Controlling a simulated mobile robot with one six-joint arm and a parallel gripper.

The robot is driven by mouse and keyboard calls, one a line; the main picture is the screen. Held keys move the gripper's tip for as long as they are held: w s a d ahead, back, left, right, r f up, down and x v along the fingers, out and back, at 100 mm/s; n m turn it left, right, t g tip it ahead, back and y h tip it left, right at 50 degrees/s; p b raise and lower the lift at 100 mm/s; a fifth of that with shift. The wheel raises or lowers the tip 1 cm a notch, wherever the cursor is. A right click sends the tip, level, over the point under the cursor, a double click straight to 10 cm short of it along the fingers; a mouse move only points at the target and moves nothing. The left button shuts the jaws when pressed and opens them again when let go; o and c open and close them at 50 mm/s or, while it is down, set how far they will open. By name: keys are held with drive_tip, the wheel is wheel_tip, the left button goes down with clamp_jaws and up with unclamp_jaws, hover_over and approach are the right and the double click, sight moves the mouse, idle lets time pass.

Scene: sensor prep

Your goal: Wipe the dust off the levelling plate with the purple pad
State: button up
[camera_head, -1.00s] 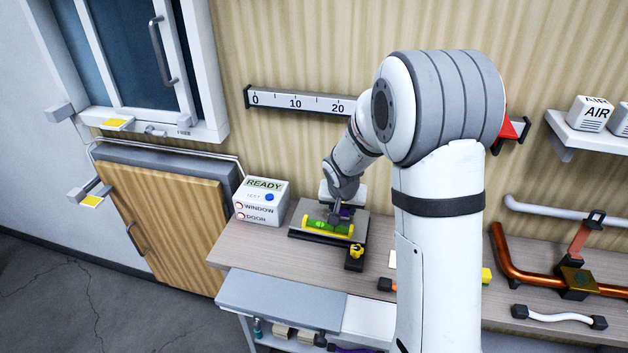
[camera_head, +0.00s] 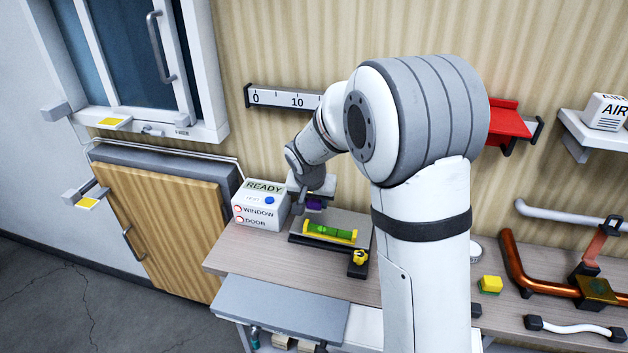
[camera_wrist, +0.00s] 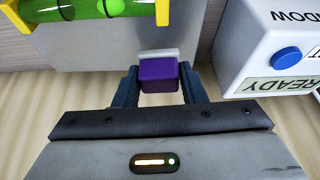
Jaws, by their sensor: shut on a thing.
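The purple pad (camera_wrist: 158,78) is a small block held between the two fingers of my gripper (camera_wrist: 158,84), which is shut on it. In the head view my gripper (camera_head: 308,204) is over the back left part of the levelling plate (camera_head: 348,221), behind the level. The grey plate also shows in the wrist view (camera_wrist: 120,42). A green spirit level with yellow ends (camera_head: 330,233) lies along the plate. I cannot tell whether the pad touches the plate. No dust can be made out on the visible plate surface.
A white READY box (camera_head: 262,205) with a blue button stands close left of my gripper. A yellow-topped black knob (camera_head: 359,260) is at the plate's front right corner. A yellow block (camera_head: 490,285) and copper pipe (camera_head: 516,262) lie further right. The wall is close behind.

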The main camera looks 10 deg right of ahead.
drive_tip(key=shift+s+d+r, duration=0.1)
drive_tip(key=shift+r, duration=0.65)
drive_tip(key=shift+r+p, duration=1.5)
drive_tip(key=shift+r, duration=1)
